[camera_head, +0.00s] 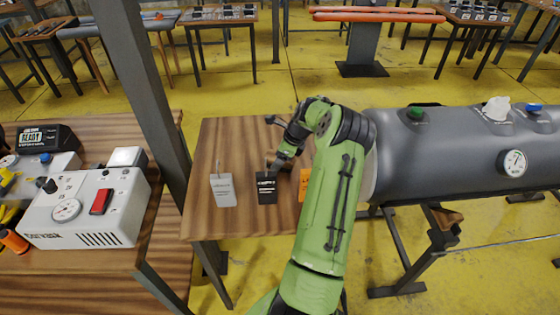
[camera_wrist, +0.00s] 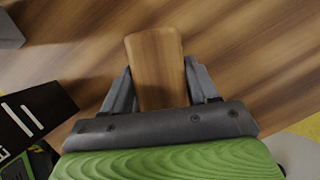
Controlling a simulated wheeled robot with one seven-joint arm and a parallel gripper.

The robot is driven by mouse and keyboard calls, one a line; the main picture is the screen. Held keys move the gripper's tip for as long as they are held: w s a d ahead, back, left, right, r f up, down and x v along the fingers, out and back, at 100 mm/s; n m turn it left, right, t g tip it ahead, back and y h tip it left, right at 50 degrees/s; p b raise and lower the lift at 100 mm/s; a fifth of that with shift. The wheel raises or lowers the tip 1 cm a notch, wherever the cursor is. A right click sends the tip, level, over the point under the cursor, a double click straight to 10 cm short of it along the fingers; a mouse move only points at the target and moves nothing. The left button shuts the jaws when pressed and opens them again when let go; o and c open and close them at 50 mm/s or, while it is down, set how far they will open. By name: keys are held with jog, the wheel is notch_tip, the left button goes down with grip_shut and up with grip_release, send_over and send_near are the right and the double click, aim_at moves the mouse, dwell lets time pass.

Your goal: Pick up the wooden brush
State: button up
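The wooden brush (camera_wrist: 156,62) shows in the wrist view as a plain brown block with rounded corners, over the wooden table. My gripper (camera_wrist: 158,72) has one grey finger on each side of it, with the fingertips close against both long edges. Whether they press on it or only stand beside it, I cannot tell. The near end of the brush is hidden by the gripper body. In the head view my gripper (camera_head: 281,163) is low over the middle table, and the brush is mostly hidden there.
The middle table (camera_head: 225,140) carries a grey tag (camera_head: 223,190), a black tag (camera_head: 266,188) and an orange tag (camera_head: 305,182) near its front. A dark post (camera_head: 145,90) and a white gauge box (camera_head: 85,210) stand left.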

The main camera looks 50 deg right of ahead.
jog(key=c, duration=0.7)
notch_tip(320, 180, up, 11)
jog(key=shift+f+p, duration=0.2)
jog(key=shift+p, duration=1)
